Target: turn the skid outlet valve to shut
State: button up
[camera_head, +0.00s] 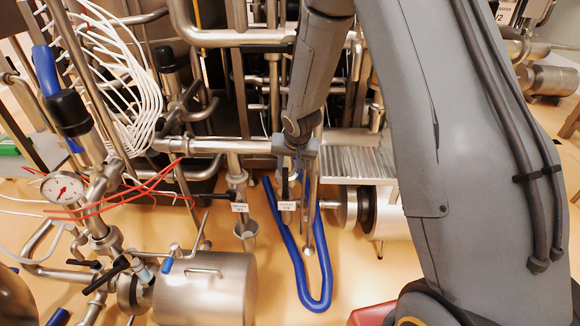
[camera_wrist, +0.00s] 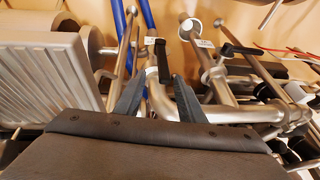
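Two small valves with white tags stand side by side on the pipework below my arm. The tag print is too small to read surely, so I cannot confirm which is the skid outlet valve. The nearer one has a black handle (camera_wrist: 161,62) and a white tag (camera_head: 287,206). My gripper (camera_head: 298,188) points down over it. In the wrist view, my gripper (camera_wrist: 160,77) has its two fingers apart, with the black handle just ahead between the tips. Contact cannot be told. The other valve has a longer black handle (camera_wrist: 241,50) and a tag (camera_head: 240,207).
A blue hose (camera_head: 318,298) loops on the floor below. A steel cylinder (camera_head: 206,290) and a pressure gauge (camera_head: 63,188) stand at left. A ribbed metal plate (camera_head: 355,163) is close on the right.

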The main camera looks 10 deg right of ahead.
jog(key=shift+a+p+v, duration=0.15)
jog(key=shift+p+v, duration=0.55)
jog(key=shift+v, duration=0.5)
jog(key=shift+a+p+v, duration=0.15)
jog(key=shift+p+v, duration=0.55)
jog(key=shift+v, duration=0.5)
